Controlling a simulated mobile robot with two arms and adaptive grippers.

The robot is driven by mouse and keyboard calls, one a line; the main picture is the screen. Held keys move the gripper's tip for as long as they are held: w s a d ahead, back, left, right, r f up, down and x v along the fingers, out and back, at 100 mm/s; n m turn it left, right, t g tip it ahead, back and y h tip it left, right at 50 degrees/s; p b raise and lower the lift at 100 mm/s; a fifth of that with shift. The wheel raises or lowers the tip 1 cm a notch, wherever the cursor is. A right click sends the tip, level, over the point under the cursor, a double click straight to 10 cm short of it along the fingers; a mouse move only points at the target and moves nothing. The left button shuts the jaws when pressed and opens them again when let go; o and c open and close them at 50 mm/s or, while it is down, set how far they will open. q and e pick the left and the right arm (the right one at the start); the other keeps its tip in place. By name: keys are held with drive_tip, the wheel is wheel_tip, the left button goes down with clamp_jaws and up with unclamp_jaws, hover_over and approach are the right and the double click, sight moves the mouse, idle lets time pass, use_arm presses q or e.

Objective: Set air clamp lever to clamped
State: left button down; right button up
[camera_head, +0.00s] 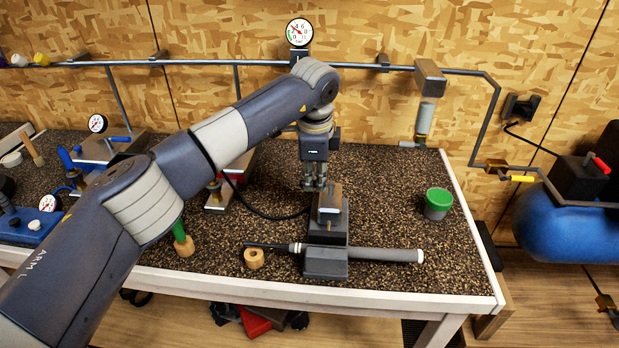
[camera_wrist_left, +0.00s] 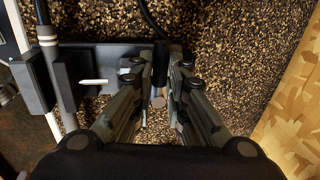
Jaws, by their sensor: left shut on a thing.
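The air clamp (camera_head: 327,262) stands at the front of the bench with a golf club (camera_head: 385,254) lying across its jaws, grey grip to the right. In the left wrist view the clamp (camera_wrist_left: 62,80) is at the left. My left gripper (camera_head: 315,187) points down at the clamp's rear part. In the left wrist view its fingers (camera_wrist_left: 160,85) are closed around a dark upright piece with a round end, which looks like the air clamp lever (camera_wrist_left: 158,101). The fingers hide much of it, so its setting is hard to tell. My right gripper is not in view.
A green-topped cup (camera_head: 438,203) stands right of the clamp. A wooden ring (camera_head: 254,259) and a green-handled tool (camera_head: 182,239) are to the left. A black hose (camera_head: 262,213) runs behind the clamp. A pressure gauge (camera_head: 299,32) is on the wall. The bench's right side is mostly clear.

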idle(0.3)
use_arm(q)
drive_tip(key=c, duration=1.6)
unclamp_jaws()
drive_tip(key=shift+r, duration=0.2)
drive_tip(key=r, duration=0.3)
drive_tip(key=s+r, duration=0.1)
drive_tip(key=r, duration=0.3)
drive_tip(key=s+r, duration=0.1)
drive_tip(key=r, duration=0.3)
drive_tip(key=shift+s+a+r, duration=0.1)
drive_tip(key=shift+s+r, duration=0.1)
drive_tip(key=shift+r, duration=0.05)
